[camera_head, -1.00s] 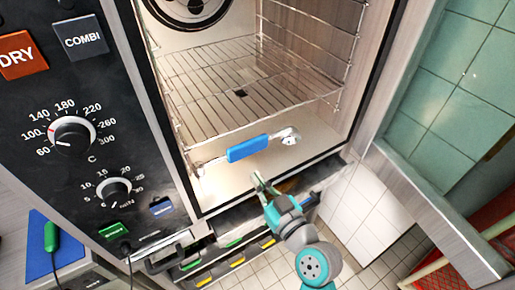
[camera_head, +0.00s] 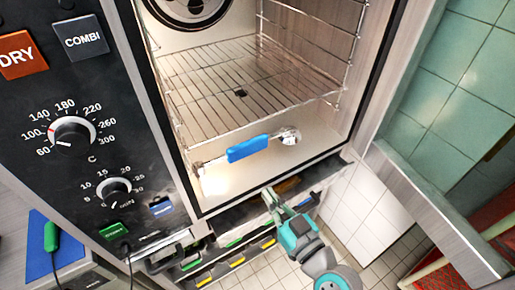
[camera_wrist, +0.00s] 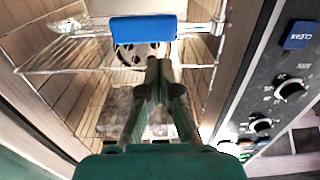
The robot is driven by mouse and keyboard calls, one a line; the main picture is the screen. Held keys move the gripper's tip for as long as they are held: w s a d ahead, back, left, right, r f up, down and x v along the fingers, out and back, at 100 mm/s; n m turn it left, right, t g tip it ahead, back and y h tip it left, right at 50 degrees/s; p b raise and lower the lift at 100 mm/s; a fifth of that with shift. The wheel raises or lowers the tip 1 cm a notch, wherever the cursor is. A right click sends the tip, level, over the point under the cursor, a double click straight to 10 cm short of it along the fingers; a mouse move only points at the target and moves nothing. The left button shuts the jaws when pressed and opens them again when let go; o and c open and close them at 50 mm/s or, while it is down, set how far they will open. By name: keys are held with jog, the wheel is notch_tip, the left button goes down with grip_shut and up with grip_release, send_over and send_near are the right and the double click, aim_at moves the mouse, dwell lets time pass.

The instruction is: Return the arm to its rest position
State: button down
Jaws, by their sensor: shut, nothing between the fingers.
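My gripper (camera_head: 270,195) is shut and empty, below and in front of the open oven's lower edge in the head view. In the wrist view my gripper (camera_wrist: 158,68) points into the oven, its fingertips together just under the blue handle in the picture. My gripper is apart from the utensil in the head view.
The oven's wire rack (camera_head: 215,88) and side rails stand above the pale oven floor. A control panel (camera_head: 85,130) with knobs is on the left. The opened door (camera_head: 425,205) is on the right. A row of coloured-tabbed slots (camera_head: 235,262) lies below the oven.

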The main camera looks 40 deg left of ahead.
jog(key=shift+f, duration=0.1)
dwell(0.3)
jog(key=s+d+f+m+t+h, duration=0.25)
jog(key=d+f, duration=0.25)
jog(key=d, duration=0.3)
jog(key=s+d+f+m+t+h, duration=0.2)
jog(key=d+f+m+h, duration=0.25)
jog(key=d, duration=0.25)
jog(key=s+d+f+m+t+h, duration=0.2)
jog(key=d+f, duration=0.3)
jog(key=d, duration=0.3)
jog(key=s+d+r+m+h, duration=0.2)
jog(key=s+d+h, duration=0.1)
jog(key=s+d, duration=0.4)
jog(key=s+d+r+m+t+h, duration=0.1)
jog(key=s+d+h, duration=0.3)
jog(key=s, duration=1)
jog(key=d+r+m, duration=0.1)
jog(key=d, duration=0.2)
jog(key=shift+d+r+m+h, duration=0.2)
jog(key=shift+m+h, duration=0.1)
jog(key=shift+t, duration=0.25)
